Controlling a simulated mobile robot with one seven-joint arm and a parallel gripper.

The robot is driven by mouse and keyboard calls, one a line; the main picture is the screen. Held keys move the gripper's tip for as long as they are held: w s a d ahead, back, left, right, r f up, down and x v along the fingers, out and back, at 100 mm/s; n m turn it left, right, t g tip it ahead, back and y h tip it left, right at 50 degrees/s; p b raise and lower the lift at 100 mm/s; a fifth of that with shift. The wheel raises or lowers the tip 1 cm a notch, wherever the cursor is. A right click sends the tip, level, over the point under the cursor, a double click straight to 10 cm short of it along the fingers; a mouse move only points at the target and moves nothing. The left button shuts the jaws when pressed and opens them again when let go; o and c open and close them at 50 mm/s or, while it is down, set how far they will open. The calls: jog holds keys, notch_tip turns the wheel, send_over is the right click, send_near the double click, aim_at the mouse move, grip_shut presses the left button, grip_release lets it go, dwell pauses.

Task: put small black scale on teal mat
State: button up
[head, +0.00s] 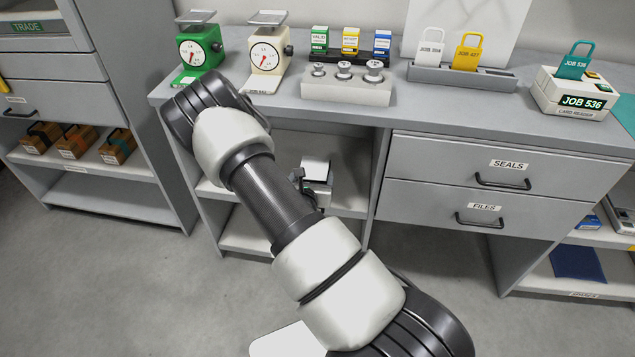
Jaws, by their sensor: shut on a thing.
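My gripper (303,186) is mostly hidden behind my own arm, in front of the open shelves under the bench. It is shut on a small scale (316,170) with a pale square top; its lower body is partly hidden. I cannot tell its colour well, or whether it touches the shelf. No other small black scale shows clearly. A teal surface (626,113), perhaps the teal mat, shows at the right edge of the bench, cut off by the picture.
On the bench stand a green scale (201,48), a cream scale (268,56), a weight block (345,88), a tag rack (461,76) and a card reader (575,94). Closed drawers (500,175) lie right of the shelves. A blue mat (578,262) lies on a low right shelf.

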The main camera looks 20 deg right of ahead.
jog(key=s+a+r+n+y, duration=0.1)
jog(key=s+a+r, duration=0.1)
jog(key=a+r, duration=0.3)
jog(key=s+a+r+n+t+y, duration=0.1)
jog(key=a+r, duration=0.3)
jog(key=r, duration=0.9)
jog(key=s+a+r+y, duration=0.1)
jog(key=s+a+r, duration=0.3)
jog(key=r, duration=0.5)
jog(key=shift+a+n, duration=0.4)
jog(key=shift+a, duration=0.4)
jog(key=shift+r, duration=0.1)
jog(key=p, duration=0.5)
jog(key=shift+s+a+r+h, duration=0.1)
jog(key=shift+s+a+h, duration=0.1)
jog(key=shift+a+h, duration=0.15)
